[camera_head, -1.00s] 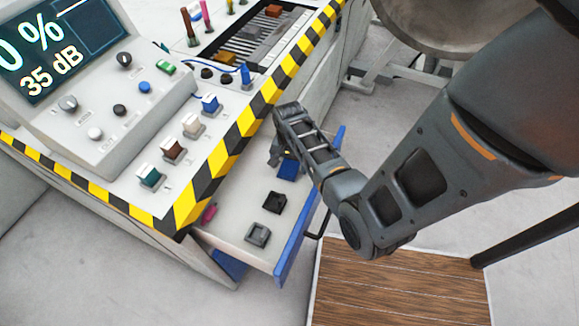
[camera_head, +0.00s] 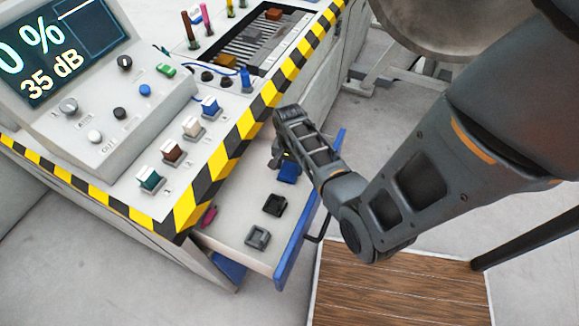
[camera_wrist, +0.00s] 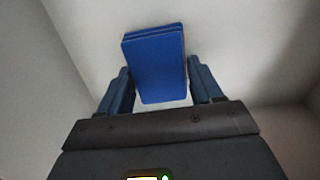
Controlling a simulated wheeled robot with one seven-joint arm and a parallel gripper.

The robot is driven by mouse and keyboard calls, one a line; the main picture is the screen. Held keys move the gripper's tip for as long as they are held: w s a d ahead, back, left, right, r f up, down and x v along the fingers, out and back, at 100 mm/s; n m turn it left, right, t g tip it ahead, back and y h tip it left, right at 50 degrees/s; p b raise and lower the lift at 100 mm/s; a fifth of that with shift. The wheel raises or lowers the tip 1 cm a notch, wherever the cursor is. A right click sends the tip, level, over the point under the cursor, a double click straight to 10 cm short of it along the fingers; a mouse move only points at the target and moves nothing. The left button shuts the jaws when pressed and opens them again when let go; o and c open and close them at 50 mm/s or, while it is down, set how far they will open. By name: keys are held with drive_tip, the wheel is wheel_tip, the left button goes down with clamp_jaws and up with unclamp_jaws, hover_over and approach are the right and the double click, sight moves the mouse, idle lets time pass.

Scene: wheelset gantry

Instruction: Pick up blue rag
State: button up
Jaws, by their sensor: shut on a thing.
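The blue rag (camera_wrist: 155,65) is a folded blue block between the two fingers of my gripper (camera_wrist: 160,88) in the wrist view. My gripper is shut on it, and the rag sticks out past the fingertips. In the head view the rag (camera_head: 288,172) shows below my gripper (camera_head: 281,160), over the open drawer (camera_head: 238,236). My arm hides part of the drawer there. I cannot tell whether the rag touches the drawer floor.
Two dark square holders, a black one (camera_head: 275,204) and a grey one (camera_head: 257,237), sit in the drawer. A pink item (camera_head: 208,216) lies near its left side. The striped console edge (camera_head: 215,165) overhangs the drawer. A wooden platform (camera_head: 400,285) lies at the front right.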

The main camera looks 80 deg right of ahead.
sight(290, 167)
wheel_tip(290, 167, up, 10)
drive_tip(key=shift+p, duration=0.35)
drive_tip(key=shift+f, duration=0.1)
